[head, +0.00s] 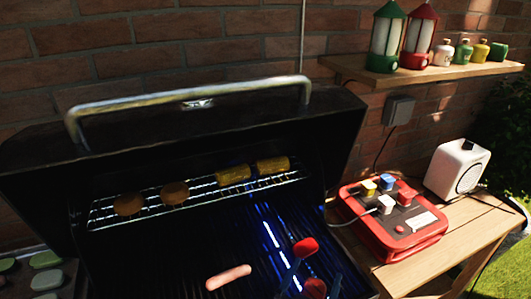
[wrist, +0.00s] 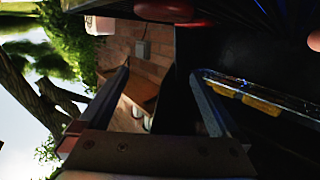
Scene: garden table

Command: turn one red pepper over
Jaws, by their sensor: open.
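Two red peppers show in the head view. One pepper (head: 305,247) lies on the dark grill grate (head: 250,255), and a second pepper (head: 314,288) is at the bottom edge, partly cut off. My gripper (head: 311,268) is low over the grate by these peppers, its fingers dark and bluish. In the wrist view my gripper (wrist: 158,74) is open, with nothing between its fingers. A dark red rounded shape, likely a pepper (wrist: 175,12), shows at the top edge, beyond the fingertips. Whether a finger touches a pepper cannot be told.
A sausage (head: 228,277) lies left of the peppers. The warming rack (head: 208,202) behind holds two round patties (head: 174,193) and two corn pieces (head: 233,174). The raised lid (head: 190,135) stands behind. A red box (head: 393,220) sits on the wooden side table (head: 462,240).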

